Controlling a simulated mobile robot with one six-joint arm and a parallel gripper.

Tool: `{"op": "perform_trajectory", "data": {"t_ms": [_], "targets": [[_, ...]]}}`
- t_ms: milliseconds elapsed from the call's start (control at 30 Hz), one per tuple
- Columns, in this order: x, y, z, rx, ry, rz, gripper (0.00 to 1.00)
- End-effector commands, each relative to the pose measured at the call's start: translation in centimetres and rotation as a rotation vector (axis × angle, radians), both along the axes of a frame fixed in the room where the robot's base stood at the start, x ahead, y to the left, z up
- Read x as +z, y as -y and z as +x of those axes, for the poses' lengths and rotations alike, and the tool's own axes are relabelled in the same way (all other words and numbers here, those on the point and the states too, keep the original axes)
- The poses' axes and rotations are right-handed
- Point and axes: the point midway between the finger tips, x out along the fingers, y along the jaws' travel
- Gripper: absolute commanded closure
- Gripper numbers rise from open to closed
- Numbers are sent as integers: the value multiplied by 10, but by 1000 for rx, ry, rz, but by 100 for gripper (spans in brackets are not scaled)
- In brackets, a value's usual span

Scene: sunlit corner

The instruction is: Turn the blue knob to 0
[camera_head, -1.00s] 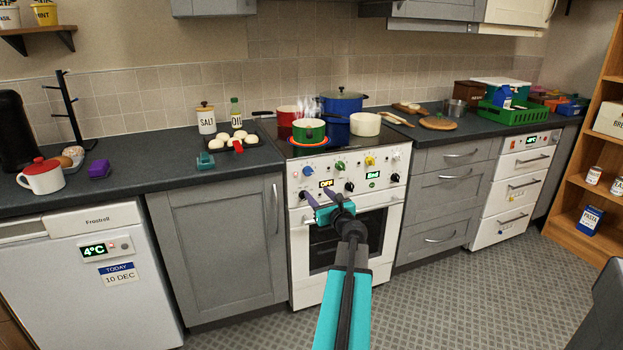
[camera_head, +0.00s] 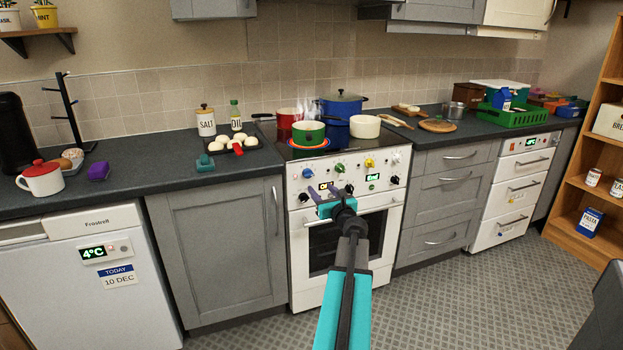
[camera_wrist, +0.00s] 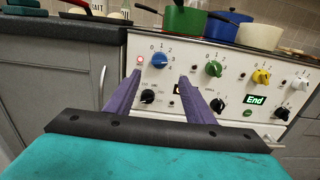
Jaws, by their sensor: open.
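The blue knob (camera_head: 307,173) is at the upper left of the white stove's front panel, left of a green knob (camera_head: 340,168). In the wrist view the blue knob (camera_wrist: 159,60) shows between and beyond my two purple fingertips, with numbers printed around it; its pointer setting is too small to read surely. My gripper (camera_head: 321,189) is open and empty in front of the panel, just below the blue knob in the head view. In the wrist view my gripper (camera_wrist: 160,78) does not touch the knob.
Yellow (camera_head: 369,162) and white (camera_head: 395,158) knobs sit further right, with black knobs below. The oven handle (camera_head: 375,209) runs under the panel. A steaming green pot (camera_head: 308,133), a red pot (camera_head: 288,117) and a cream pot (camera_head: 365,126) stand on the hob.

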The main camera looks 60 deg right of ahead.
Motion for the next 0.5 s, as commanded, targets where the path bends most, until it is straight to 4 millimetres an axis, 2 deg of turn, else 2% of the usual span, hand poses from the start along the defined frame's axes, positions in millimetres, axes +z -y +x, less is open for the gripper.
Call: {"op": "perform_trajectory", "data": {"t_ms": [500], "targets": [[0,31,42,2,0,0,51]]}}
